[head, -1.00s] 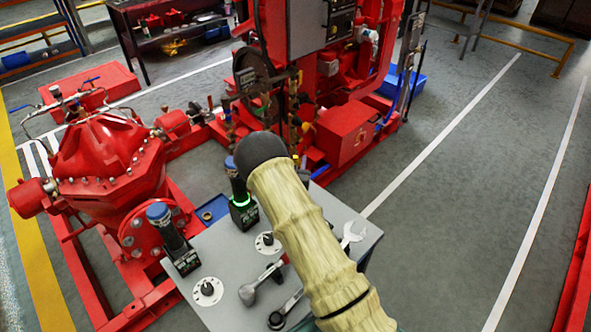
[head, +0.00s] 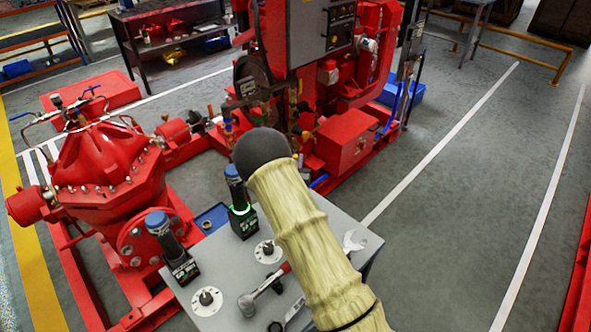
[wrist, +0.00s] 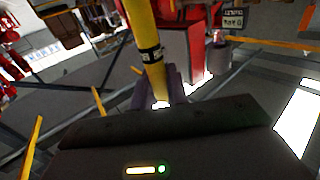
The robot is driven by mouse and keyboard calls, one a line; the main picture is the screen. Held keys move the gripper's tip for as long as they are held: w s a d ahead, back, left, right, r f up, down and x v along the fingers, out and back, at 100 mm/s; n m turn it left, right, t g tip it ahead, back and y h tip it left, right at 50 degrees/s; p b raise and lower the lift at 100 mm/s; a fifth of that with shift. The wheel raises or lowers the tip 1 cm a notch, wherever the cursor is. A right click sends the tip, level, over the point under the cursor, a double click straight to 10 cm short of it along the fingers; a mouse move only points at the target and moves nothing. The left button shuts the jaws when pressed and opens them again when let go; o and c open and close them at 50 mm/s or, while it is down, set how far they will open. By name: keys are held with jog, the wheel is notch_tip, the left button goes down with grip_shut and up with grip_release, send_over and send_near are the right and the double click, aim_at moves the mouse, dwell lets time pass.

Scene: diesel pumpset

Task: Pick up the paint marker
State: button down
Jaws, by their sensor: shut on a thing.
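In the wrist view a yellow paint marker (wrist: 142,28) with a black printed band stands out from between the two fingers of my gripper (wrist: 158,88). The fingers are closed on its lower part, and it tilts slightly left in the picture. Its far end is cut off by the top edge of the picture. In the head view my sleeved arm covers the middle, and neither my gripper nor the marker can be made out there.
A grey work table (head: 225,262) stands in front. The red pumpset (head: 110,190) stands beyond and left. Open floor lies right.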

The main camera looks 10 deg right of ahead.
notch_tip(320, 180, up, 6)
jog(key=shift+r, duration=0.1)
dwell(0.5)
jog(key=c, duration=2.1)
grip_release()
grip_shut()
jog(key=shift+s, duration=0.1)
